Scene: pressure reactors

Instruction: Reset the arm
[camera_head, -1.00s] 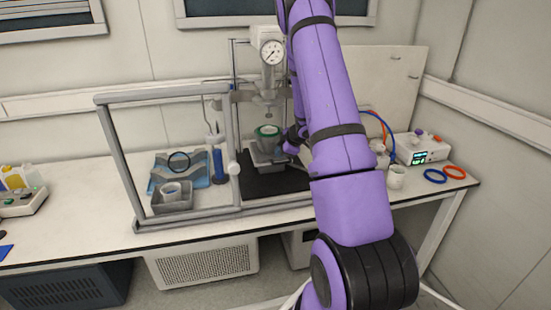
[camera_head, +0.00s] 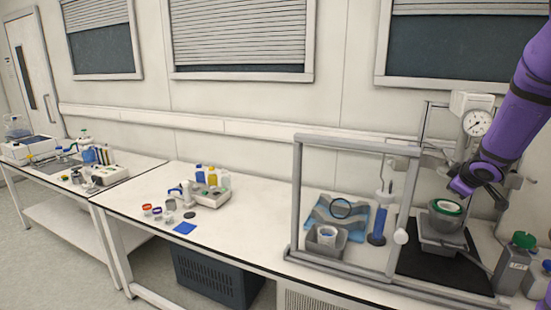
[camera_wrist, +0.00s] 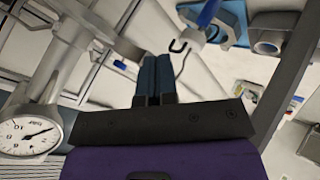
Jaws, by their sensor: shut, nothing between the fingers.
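My purple arm reaches in from the right edge of the head view. Its gripper (camera_head: 486,186) is beside and a little above the vessel with a green rim (camera_head: 446,208) at the reactor stand. In the wrist view my gripper (camera_wrist: 157,62) shows its two dark blue fingers side by side, shut, with nothing held. The reactor's pressure gauge (camera_head: 478,122) is behind the gripper; it also shows in the wrist view (camera_wrist: 25,136).
Bottles (camera_head: 213,178) and small cups stand on the left bench. A grey canister (camera_head: 512,268) stands at right.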

